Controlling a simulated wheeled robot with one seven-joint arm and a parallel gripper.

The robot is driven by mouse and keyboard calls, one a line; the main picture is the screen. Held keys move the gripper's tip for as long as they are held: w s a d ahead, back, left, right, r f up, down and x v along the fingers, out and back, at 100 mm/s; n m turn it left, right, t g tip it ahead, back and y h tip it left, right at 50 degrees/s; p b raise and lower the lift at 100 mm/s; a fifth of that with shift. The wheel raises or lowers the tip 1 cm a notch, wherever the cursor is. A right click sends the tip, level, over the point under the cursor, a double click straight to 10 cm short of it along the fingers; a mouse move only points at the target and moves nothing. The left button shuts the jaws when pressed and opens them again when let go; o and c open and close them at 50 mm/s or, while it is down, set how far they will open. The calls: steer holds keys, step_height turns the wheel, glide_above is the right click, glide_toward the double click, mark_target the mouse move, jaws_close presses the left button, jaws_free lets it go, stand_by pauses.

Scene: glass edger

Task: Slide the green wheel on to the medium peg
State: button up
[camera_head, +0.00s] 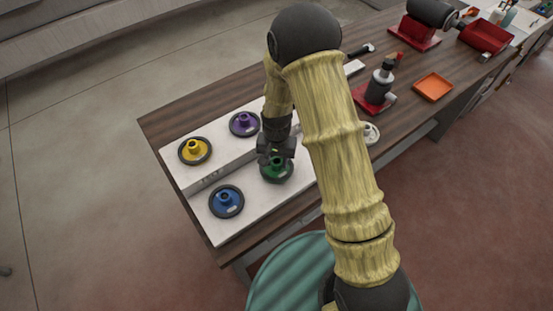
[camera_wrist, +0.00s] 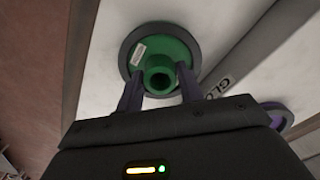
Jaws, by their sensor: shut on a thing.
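The green wheel (camera_head: 277,174) has a dark rim and a raised green hub. It is over the front part of the white board (camera_head: 240,222), right of the blue wheel (camera_head: 226,201). My gripper (camera_head: 276,158) points down at it and is shut on its hub. In the wrist view the green wheel (camera_wrist: 182,50) fills the top middle, with the two fingers of my gripper (camera_wrist: 160,88) on either side of the hub. Whether the wheel touches the board I cannot tell. I cannot make out the medium peg; my arm hides part of the board's right side.
A yellow wheel (camera_head: 195,151) and a purple wheel (camera_head: 244,124) sit on the raised back part of the board. Right of my arm are a white ring (camera_head: 371,134), a red-based tool (camera_head: 377,88) and an orange tray (camera_head: 433,87).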

steer(key=shift+f+b, duration=0.5)
steer(key=shift+f, duration=0.3)
steer(key=o, duration=1.3)
steer(key=shift+o, duration=0.2)
step_height(320, 180, up, 17)
steer(key=b, duration=0.3)
steer(key=shift+r, duration=0.2)
steer(key=shift+s, duration=0.1)
